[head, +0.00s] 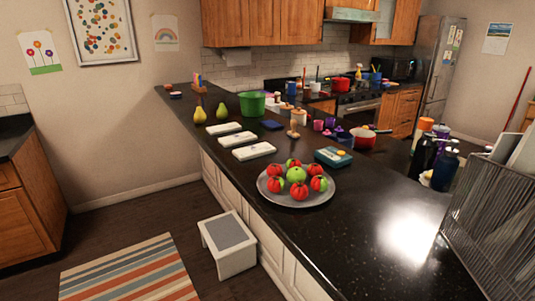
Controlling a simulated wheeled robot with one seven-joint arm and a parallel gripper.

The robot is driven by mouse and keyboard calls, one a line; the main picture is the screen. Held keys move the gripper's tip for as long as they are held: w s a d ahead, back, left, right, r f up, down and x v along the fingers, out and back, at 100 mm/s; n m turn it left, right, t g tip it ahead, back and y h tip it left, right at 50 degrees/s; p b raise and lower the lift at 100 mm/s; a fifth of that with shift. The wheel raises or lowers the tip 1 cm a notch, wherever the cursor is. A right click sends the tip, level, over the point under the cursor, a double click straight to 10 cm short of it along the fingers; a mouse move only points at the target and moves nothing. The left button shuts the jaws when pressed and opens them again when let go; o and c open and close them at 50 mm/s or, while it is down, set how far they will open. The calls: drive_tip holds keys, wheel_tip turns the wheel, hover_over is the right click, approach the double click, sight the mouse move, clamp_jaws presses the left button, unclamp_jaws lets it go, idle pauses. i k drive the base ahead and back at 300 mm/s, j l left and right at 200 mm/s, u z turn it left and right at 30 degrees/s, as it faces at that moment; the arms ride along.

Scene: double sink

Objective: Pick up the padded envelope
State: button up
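No thing is plainly a padded envelope at this size. Three flat white items lie in a row on the dark counter, left of its middle: a far one (223,128), a middle one (237,139) and a near one (254,151). I cannot tell if any of them is the envelope. My gripper is not in view.
A grey plate (272,194) of red and green fruit sits in front of the white items, with a teal box (333,157) to its right. A dish rack (485,225) is at right. A stool (229,245) stands beside the counter.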

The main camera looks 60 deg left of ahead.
sight(252, 152)
drive_tip(key=u, duration=2.05)
drive_tip(key=i+j, duration=0.35)
drive_tip(key=i, duration=0.15)
drive_tip(key=i+j, duration=0.35)
drive_tip(key=i, duration=0.15)
drive_tip(key=i+j+u, duration=0.1)
drive_tip(key=i+j, duration=0.6)
drive_tip(key=i, duration=0.35)
